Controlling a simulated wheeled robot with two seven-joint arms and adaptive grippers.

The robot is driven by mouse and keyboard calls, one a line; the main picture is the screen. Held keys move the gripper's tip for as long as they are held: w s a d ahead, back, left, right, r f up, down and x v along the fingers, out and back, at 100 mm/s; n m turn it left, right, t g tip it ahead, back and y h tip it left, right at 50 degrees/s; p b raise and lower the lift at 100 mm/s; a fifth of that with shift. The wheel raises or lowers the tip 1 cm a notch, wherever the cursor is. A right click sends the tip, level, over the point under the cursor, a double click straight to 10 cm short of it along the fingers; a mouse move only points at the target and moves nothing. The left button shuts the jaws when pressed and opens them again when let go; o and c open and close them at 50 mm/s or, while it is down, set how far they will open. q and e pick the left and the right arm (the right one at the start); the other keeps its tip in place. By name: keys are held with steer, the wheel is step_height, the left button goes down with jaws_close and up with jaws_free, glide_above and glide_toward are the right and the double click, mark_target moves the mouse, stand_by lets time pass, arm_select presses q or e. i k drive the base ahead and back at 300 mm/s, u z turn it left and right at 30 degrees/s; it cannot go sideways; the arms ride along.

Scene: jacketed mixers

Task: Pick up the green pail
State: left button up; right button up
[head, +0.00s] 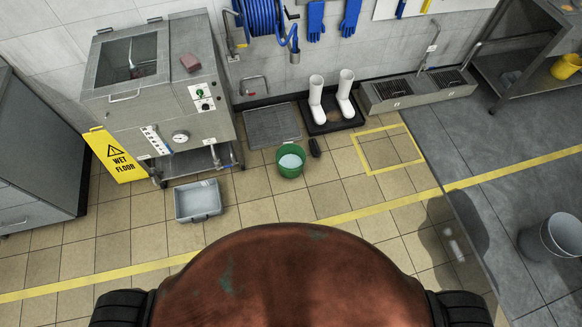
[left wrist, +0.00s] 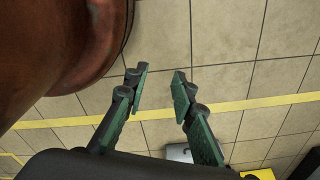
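The green pail (head: 290,161) stands upright on the tan tiled floor in the head view, right of the steel machine and in front of a floor grate. It holds something pale, like liquid. My left gripper (left wrist: 158,83) shows in the left wrist view with its two fingers apart and nothing between them, above the tiles beside my reddish-brown base. The pail does not show in the left wrist view. Neither gripper shows in the head view, and my right gripper is not seen at all.
A grey tray (head: 198,201) lies left of the pail. A dark brush-like object (head: 315,147) is right beside the pail. White boots (head: 345,94) stand on a black tray behind. A yellow wet floor sign (head: 115,156) leans at the machine. A grey bucket (head: 556,240) stands far right. Floor before the pail is clear.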

mark_target(290, 158)
steer(key=z, duration=0.4)
steer(key=i, duration=0.5)
steer(key=z, duration=0.5)
steer(key=i, duration=0.95)
steer(key=u, duration=0.35)
